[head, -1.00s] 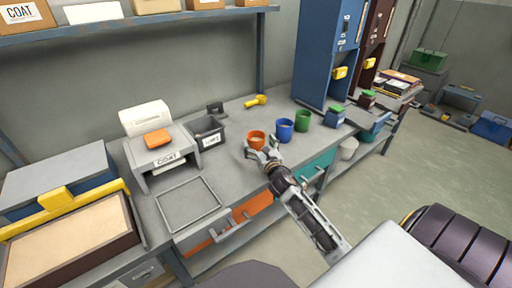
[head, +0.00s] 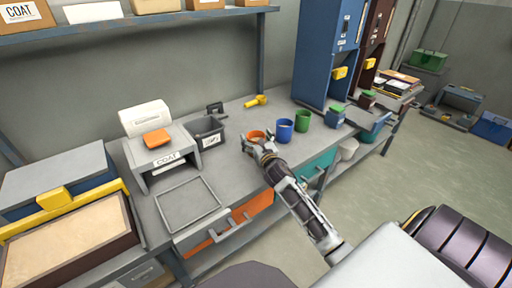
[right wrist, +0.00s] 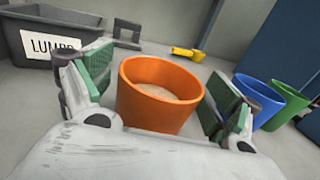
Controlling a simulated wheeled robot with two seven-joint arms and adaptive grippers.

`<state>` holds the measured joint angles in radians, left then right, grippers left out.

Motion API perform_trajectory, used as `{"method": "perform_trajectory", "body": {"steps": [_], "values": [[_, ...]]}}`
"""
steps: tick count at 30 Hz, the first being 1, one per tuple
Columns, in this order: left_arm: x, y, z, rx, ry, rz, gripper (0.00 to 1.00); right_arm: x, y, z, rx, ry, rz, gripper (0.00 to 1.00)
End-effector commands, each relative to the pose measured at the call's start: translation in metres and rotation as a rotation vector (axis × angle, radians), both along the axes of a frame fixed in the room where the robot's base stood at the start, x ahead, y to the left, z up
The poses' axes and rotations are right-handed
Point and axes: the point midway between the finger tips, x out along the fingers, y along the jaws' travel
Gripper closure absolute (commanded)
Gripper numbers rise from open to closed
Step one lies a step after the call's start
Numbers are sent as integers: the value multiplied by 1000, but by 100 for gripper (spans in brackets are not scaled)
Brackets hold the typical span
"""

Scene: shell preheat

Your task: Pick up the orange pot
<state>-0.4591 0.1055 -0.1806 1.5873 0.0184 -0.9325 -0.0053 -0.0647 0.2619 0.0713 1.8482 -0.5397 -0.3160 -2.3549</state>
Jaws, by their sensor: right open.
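The orange pot (head: 256,134) stands upright on the grey workbench, partly hidden by my right gripper in the head view. In the right wrist view the orange pot (right wrist: 160,95) holds a pale, sand-like fill. My right gripper (head: 259,146) is open. Its two green-padded fingers (right wrist: 160,88) stand one on each side of the pot, with a visible gap at the right; whether the left pad touches cannot be told. My left gripper is not in view.
A blue pot (head: 285,130) and a green pot (head: 303,120) stand close to the right. A dark grey bin (head: 207,134) with a label stands to the left. A yellow tool (head: 256,101) lies behind.

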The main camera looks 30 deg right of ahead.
Motion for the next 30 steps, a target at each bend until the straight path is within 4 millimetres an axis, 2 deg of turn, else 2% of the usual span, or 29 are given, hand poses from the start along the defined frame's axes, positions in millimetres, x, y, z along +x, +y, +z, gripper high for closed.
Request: {"method": "perform_trajectory", "body": {"steps": [4,18,30], "values": [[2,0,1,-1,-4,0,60,0,0,0,0,0,0,12],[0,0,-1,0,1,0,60,0,0,0,0,0,0,73],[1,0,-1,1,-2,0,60,0,0,4,-1,-3,0,75]]}}
